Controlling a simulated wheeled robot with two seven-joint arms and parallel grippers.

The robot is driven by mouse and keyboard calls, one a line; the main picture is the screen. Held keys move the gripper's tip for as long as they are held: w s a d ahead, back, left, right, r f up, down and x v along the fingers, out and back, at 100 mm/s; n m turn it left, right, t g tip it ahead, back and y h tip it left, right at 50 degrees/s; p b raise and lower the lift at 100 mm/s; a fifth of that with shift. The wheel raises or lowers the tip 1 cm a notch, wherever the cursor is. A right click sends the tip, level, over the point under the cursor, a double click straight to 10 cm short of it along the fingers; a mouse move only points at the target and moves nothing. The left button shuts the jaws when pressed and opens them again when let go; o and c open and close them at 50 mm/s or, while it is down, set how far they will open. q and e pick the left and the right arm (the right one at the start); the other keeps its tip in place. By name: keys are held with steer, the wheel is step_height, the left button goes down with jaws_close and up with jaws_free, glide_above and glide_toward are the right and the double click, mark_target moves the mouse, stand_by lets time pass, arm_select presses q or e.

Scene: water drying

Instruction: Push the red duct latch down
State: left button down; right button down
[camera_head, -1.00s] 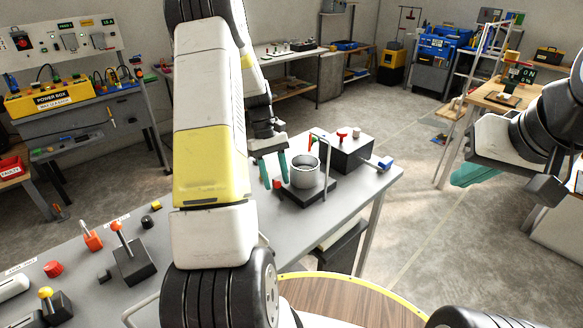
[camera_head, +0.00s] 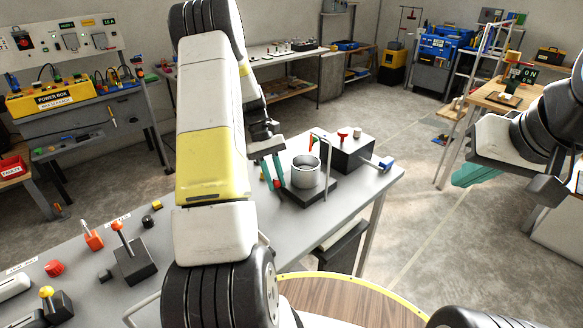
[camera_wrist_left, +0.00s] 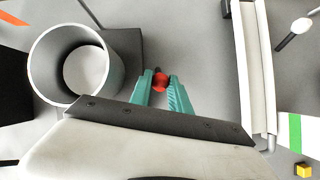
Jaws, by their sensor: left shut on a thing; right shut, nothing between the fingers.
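The duct is a grey open cylinder (camera_head: 306,172) on a dark base plate (camera_head: 322,190) on the grey bench. It also shows at the left of the left wrist view (camera_wrist_left: 42,66). A small round red knob, seemingly the red duct latch (camera_wrist_left: 160,80), sits beside the duct; in the head view it shows as a small red spot (camera_head: 277,183). My left gripper (camera_wrist_left: 159,84) has its teal fingertips on either side of the red knob, shut on it. My right gripper (camera_head: 468,176) is shut and empty over the floor at the right, away from the bench.
A thin upright bent rod (camera_head: 325,165) stands close to the duct. An orange-topped lever (camera_head: 132,256) and several controls occupy the bench's near left.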

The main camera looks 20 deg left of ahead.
arm_select(q)
steer(key=shift+a, duration=0.1)
steer(key=c, duration=1.2)
jaws_free()
steer(key=shift+c, duration=0.2)
steer(key=v, duration=0.7)
steer(key=shift+w+a+r, duration=0.2)
steer(key=shift+a+r, duration=0.05)
